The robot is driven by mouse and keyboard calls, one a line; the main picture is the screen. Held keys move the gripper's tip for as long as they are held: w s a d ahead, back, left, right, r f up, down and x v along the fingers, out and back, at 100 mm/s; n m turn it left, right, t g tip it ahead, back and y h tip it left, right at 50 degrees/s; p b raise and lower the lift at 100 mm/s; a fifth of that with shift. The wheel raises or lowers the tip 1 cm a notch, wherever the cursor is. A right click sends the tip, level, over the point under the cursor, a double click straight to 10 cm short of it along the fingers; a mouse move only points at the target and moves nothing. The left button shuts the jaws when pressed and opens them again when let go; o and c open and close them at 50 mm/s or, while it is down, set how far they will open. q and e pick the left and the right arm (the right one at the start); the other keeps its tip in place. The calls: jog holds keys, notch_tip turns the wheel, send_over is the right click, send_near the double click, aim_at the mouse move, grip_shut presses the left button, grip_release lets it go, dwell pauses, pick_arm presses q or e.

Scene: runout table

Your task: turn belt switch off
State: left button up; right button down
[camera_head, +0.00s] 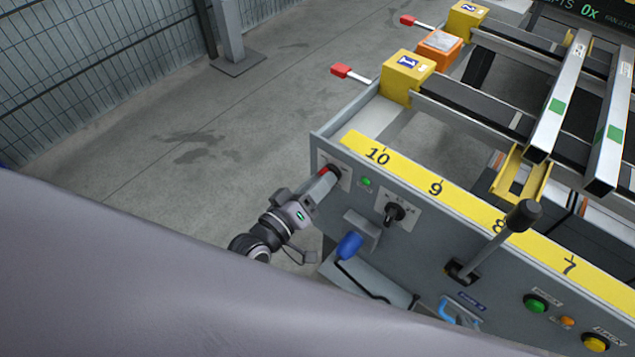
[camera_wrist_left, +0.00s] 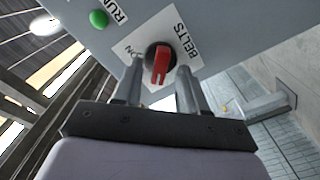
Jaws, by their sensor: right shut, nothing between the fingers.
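The belt switch (camera_wrist_left: 160,64) is a red handle on a round black base, beside a "BELTS" label. In the head view its red and black parts (camera_head: 331,169) show at the left end of the grey panel. My left gripper (camera_wrist_left: 161,88) is open, with one finger on each side of the red handle and visible gaps between. The fingertips reach close to the panel; I cannot tell whether they touch it. In the head view the left gripper (camera_head: 322,184) covers part of the switch. My right gripper is not in view.
A green lamp (camera_head: 366,182) and a black selector knob (camera_head: 395,212) sit right of the switch. A blue handle (camera_head: 349,245) sticks out below. A black-knobbed lever (camera_head: 523,215) stands further right. Open floor (camera_head: 200,180) lies to the left.

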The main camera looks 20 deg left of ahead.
pick_arm(q)
jog(key=v, duration=0.7)
jog(key=shift+s+r, duration=0.1)
dwell(0.5)
jog(key=s+a+m+g+y+p, duration=0.3)
jog(key=s+m+g+p, duration=0.3)
jog(key=s, duration=0.4)
jog(key=shift+a+f+m+g+y+p, duration=0.35)
jog(key=shift+m+y+p, duration=0.15)
jog(key=shift+m+p, duration=0.3)
jog(key=shift+d+r, duration=0.1)
